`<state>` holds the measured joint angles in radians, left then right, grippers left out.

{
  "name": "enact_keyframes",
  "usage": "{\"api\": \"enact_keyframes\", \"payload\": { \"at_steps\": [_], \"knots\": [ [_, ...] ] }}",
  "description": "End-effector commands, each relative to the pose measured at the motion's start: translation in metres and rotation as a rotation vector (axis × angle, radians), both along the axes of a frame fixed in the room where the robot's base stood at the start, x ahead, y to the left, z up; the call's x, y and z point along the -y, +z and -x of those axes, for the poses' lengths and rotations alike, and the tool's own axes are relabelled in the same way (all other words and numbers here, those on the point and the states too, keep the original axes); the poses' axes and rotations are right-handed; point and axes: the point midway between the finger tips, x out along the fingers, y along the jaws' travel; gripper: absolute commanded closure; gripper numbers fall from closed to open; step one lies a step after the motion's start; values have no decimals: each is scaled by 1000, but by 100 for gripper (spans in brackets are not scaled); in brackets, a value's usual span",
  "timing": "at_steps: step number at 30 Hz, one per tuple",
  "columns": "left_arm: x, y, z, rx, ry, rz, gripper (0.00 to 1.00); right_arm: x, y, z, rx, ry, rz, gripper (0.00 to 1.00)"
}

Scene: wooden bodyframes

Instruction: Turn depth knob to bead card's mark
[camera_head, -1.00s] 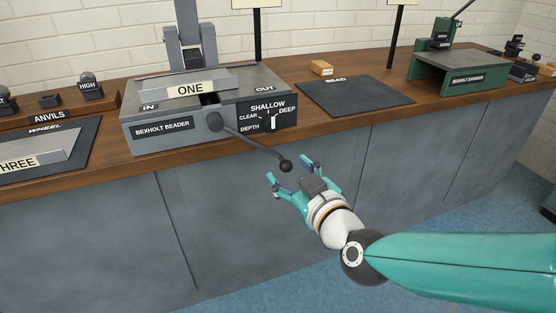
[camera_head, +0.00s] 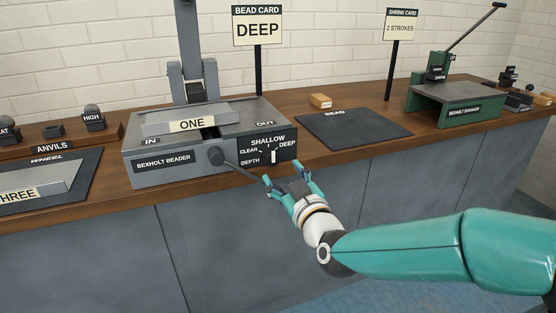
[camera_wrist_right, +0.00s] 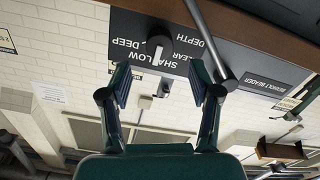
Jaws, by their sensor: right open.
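The depth knob (camera_head: 273,157) is a pale upright bar on the black dial plate of the grey Bexholt beader (camera_head: 190,172). It seems to point up toward SHALLOW, with CLEAR left and DEEP right. The bead card (camera_head: 257,30) on a post behind reads DEEP. My right gripper (camera_head: 284,173) is open and empty, just in front of and below the dial. In the right wrist view, the knob (camera_wrist_right: 158,46) shows upside down beyond the gap between the open fingers, apart from them. My left gripper is not in view.
The beader's dark crank lever (camera_head: 238,170) slopes toward my right gripper, its ball end hidden; in the wrist view it passes close beside one finger. A black bead mat (camera_head: 352,133), a small wooden block (camera_head: 320,101) and a green shrinker (camera_head: 460,100) stand to the right.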

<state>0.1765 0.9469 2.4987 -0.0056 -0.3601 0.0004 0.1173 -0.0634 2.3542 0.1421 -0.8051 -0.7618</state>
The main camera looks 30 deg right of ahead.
Motion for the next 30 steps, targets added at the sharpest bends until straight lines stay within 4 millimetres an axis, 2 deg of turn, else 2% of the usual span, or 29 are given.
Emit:
{"api": "enact_keyframes", "payload": {
  "at_steps": [3, 9, 15, 22, 23, 30],
  "knots": [
    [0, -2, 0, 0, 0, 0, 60, 6, -1, -24, -1, -1, 0, 37],
    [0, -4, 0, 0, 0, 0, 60, 13, -1, -51, -1, -1, 1, 37],
    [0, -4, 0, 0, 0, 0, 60, 15, 0, -61, -1, -1, 0, 37],
    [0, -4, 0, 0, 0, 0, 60, 15, 0, -61, -1, -1, 1, 37],
    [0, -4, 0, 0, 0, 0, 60, 15, 0, -61, -1, -1, 0, 39],
    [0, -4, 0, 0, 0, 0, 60, 16, 0, -61, 0, -2, 0, 79]
  ]
}}
